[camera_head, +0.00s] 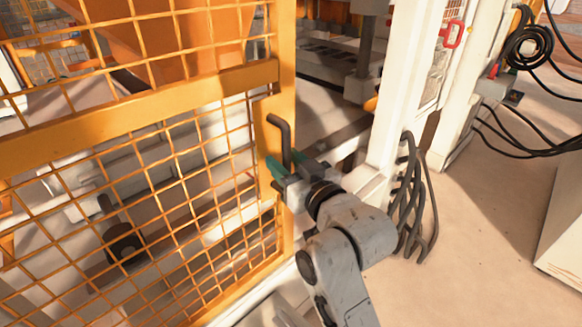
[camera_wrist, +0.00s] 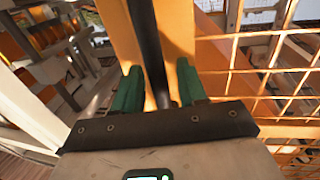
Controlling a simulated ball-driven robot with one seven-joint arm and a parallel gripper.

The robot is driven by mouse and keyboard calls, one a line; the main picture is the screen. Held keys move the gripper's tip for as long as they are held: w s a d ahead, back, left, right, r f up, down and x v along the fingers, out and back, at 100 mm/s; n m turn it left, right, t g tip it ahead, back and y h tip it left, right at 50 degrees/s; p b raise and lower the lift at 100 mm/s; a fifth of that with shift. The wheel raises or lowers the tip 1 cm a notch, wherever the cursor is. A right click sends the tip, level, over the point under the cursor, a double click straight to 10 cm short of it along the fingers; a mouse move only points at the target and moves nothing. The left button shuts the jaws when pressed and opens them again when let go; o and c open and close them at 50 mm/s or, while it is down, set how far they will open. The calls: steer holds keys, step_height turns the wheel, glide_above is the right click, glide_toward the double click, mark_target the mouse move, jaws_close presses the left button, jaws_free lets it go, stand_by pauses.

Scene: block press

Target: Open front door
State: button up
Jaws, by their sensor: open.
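The front door (camera_head: 140,105) is an orange frame with wire mesh, filling the left of the head view. A dark bent bar handle (camera_head: 284,135) stands upright near its right edge. A gap shows between that edge and the white post. My gripper (camera_head: 285,163) is at the handle's lower part, its green fingers pointing at the door. In the wrist view, my gripper (camera_wrist: 158,84) is open, with one green finger on each side of the handle (camera_wrist: 148,45). I cannot tell whether either finger touches it. The handle's lower end is partly hidden by my gripper.
A white post (camera_head: 393,90) stands right of the door, with dark cables (camera_head: 410,195) hanging by its base. Press machinery (camera_head: 340,60) shows through the gap. More black cables (camera_head: 530,50) and a white box edge (camera_head: 562,235) are at the right. The floor between is clear.

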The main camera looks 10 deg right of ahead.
steer(key=b+v, duration=0.2)
steer(key=v, duration=0.8)
steer(key=shift+s, duration=0.3)
steer(key=shift+d, duration=0.1)
steer(key=s+d+f+m+g+h, duration=0.1)
steer(key=s+d+f+g+h, duration=0.1)
steer(key=s+d+f+g, duration=0.5)
steer(key=s+d+f+m+h, duration=0.15)
steer(key=s+f, duration=0.25)
steer(key=f, duration=0.8)
steer(key=s+d+f+m+g+h, duration=0.1)
steer(key=s+d+f+g+h, duration=0.25)
steer(key=s+f, duration=0.4)
steer(key=s+d+f+m+g, duration=0.1)
steer(key=s+d+f+g, duration=0.1)
steer(key=s, duration=0.4)
steer(key=s+d+f+m+g, duration=0.1)
steer(key=s+d+f+g, duration=0.2)
steer(key=s+f, duration=0.2)
steer(key=shift+s+d+h, duration=0.2)
steer(key=shift+s+h, duration=0.2)
steer(key=shift+s, duration=0.05)
